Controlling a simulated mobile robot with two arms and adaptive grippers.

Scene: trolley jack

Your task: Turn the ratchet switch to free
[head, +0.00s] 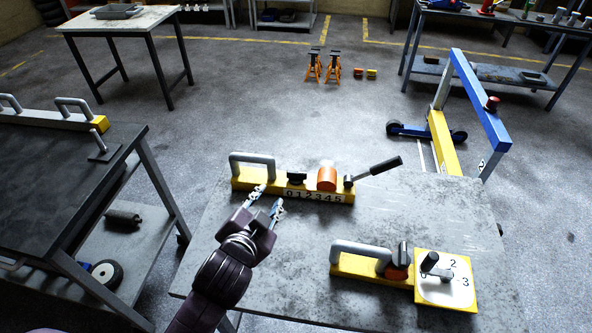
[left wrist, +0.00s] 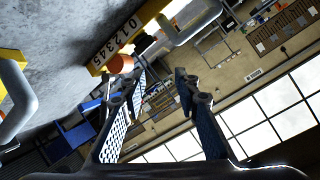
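A yellow unit (head: 250,184) with a 0–5 scale, grey handle, orange cylinder (head: 327,178) and black-handled lever (head: 372,169) lies on the grey table. A short black knob (head: 296,178) sits on it. A second yellow unit (head: 352,266) lies nearer, with a white dial plate (head: 447,291) marked 2 and 3 and a black lever (head: 432,264). I cannot tell which part is the ratchet switch. My left gripper (head: 268,196) is open and empty, near the scale unit's left half. In the left wrist view its fingers (left wrist: 158,90) are apart, with the scale (left wrist: 118,38) beyond. My right gripper is not in view.
The grey table (head: 300,240) has bare room between the two units and at the right. A dark bench (head: 60,165) with another yellow unit stands at the left. A blue and yellow frame (head: 480,100) stands behind the table. Orange jack stands (head: 314,66) are on the floor.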

